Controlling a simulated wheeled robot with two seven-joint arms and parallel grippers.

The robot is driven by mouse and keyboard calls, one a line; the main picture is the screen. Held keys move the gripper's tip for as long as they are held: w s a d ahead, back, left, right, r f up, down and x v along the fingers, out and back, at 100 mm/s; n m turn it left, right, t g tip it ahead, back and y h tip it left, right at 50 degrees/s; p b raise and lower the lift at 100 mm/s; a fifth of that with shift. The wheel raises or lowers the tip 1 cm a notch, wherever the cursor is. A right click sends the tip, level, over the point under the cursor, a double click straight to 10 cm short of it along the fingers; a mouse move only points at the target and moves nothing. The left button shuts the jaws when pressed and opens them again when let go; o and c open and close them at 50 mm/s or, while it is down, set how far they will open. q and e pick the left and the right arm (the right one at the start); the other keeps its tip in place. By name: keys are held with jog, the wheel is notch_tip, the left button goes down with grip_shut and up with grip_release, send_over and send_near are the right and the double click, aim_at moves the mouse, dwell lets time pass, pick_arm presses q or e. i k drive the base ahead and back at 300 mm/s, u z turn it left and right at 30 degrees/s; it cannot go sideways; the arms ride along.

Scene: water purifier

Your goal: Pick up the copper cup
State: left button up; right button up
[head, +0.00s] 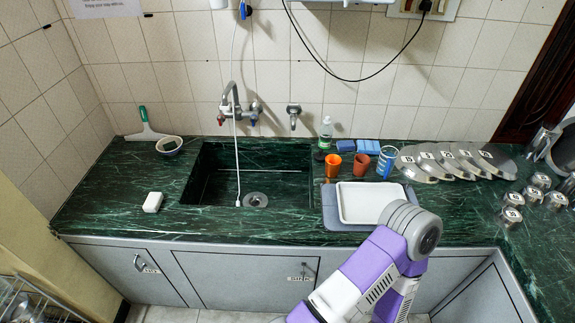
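A brownish, copper-coloured cup (361,166) stands upright on the green counter, behind the white tray. An orange cup (333,166) stands just to its left. A blue cup (386,161) stands to its right. One of my purple and grey arms rises from the bottom of the head view, its grey joint in front of the tray's right corner. Neither gripper can be seen in this view.
The white tray (364,190) lies on a grey mat (330,211) in front of the cups. A sink (205,190) with a faucet (231,98) is to the left. Stacked metal plates (424,168), a bottle (326,130) and blue sponges (367,147) are near the cups. The counter's left is mostly clear.

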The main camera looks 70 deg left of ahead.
aim_at(333, 163)
jog(key=u, duration=2.15)
